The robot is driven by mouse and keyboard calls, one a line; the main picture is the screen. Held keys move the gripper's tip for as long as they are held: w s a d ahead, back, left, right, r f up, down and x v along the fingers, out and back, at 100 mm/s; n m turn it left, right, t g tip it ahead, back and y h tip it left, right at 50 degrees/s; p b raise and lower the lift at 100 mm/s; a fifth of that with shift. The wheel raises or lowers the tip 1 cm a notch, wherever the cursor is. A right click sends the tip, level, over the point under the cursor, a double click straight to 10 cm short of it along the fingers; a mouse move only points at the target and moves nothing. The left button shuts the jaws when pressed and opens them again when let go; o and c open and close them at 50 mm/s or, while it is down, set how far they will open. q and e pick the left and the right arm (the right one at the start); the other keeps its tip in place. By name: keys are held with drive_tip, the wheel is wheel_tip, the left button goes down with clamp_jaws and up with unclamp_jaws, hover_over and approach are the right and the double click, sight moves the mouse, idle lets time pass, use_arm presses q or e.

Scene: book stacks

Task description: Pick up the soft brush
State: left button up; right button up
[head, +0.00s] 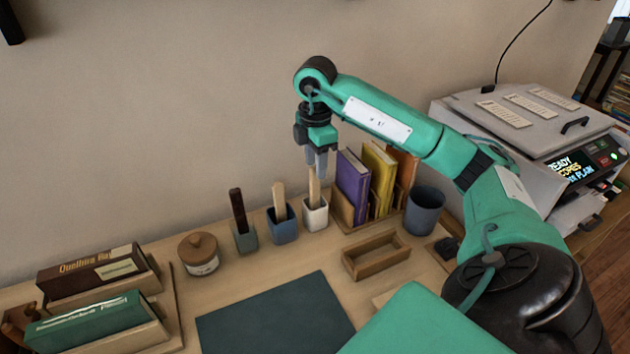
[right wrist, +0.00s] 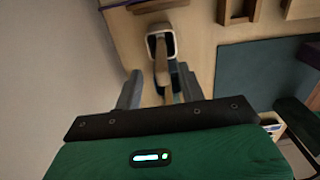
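Three small cups each hold one upright handle in the head view: a dark brown handle (head: 238,208) in a green cup (head: 245,238), a pale wooden handle (head: 279,200) in a blue cup (head: 284,229), and another pale handle (head: 314,188) in a white cup (head: 316,216). No bristles show, so I cannot tell which is the soft brush. My right gripper (head: 317,164) points down over the white cup. In the right wrist view its fingers (right wrist: 160,92) are apart, with the white cup's handle (right wrist: 161,68) between them; contact is not visible. My left gripper is out of view.
Books (head: 353,182) in a wooden holder stand right of the white cup, near a blue-grey tumbler (head: 425,211). An empty wooden tray (head: 376,257) lies in front. A lidded jar (head: 199,254) stands left. A dark mat (head: 275,320) lies clear in front.

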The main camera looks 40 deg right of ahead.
sight(315, 196)
drive_tip(key=shift+a+f, duration=0.15)
drive_tip(key=shift+f, duration=2.55)
clamp_jaws()
